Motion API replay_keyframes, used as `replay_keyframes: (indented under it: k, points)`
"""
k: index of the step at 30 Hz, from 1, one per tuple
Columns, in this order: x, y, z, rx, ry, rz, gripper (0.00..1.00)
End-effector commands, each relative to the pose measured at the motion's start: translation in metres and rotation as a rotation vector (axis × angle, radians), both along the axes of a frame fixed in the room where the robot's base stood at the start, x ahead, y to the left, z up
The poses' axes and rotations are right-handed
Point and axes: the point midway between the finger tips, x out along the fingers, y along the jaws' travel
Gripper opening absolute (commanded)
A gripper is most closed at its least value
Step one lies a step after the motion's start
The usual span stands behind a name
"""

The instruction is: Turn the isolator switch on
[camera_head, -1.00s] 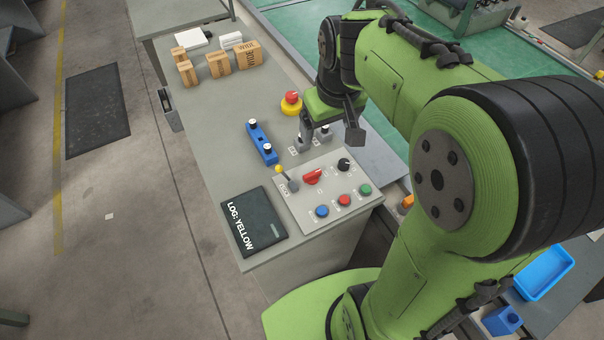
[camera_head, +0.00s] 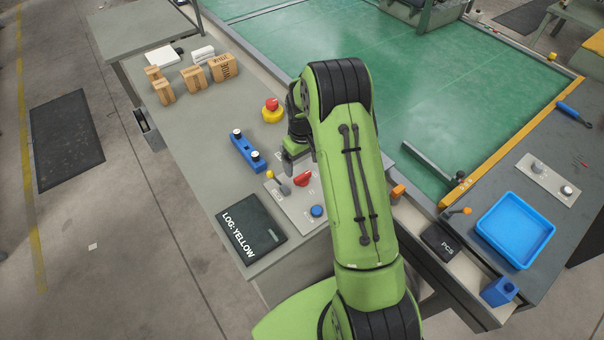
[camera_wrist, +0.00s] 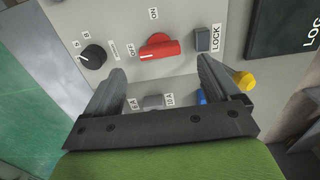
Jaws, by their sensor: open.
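The isolator switch is a red rotary handle (camera_head: 303,179) on the grey control panel (camera_head: 287,202). In the wrist view the red handle (camera_wrist: 160,47) lies roughly crosswise, with an ON label above it. A small mark by its lower left edge is too small to read surely. A grey LOCK piece (camera_wrist: 203,39) sits just right of it. My gripper (camera_wrist: 160,68) is open and empty, its fingers spread on either side below the handle, apart from it. In the head view my gripper (camera_head: 289,161) is at the panel's far edge, partly hidden by my arm.
A black knob (camera_wrist: 93,57) is left of the handle. A yellow-tipped lever (camera_wrist: 244,80) is close outside the right finger. A blue fixture (camera_head: 248,151), a red-and-yellow emergency button (camera_head: 272,110) and a black log book (camera_head: 252,225) surround the panel. My arm hides the panel's right part.

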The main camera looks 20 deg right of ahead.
Motion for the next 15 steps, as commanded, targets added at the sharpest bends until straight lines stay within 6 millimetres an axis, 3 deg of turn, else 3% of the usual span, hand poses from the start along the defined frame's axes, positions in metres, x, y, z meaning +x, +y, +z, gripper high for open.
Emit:
replay_keyframes:
  k: [1, 6, 15]
  points:
    - [-0.001, 0.0, -0.015, 0.001, 0.005, 0.0, 0.89]
    - [-0.001, 0.0, -0.047, 0.001, 0.002, 0.0, 0.89]
    - [0.0, 0.0, -0.06, -0.001, -0.001, -0.001, 0.89]
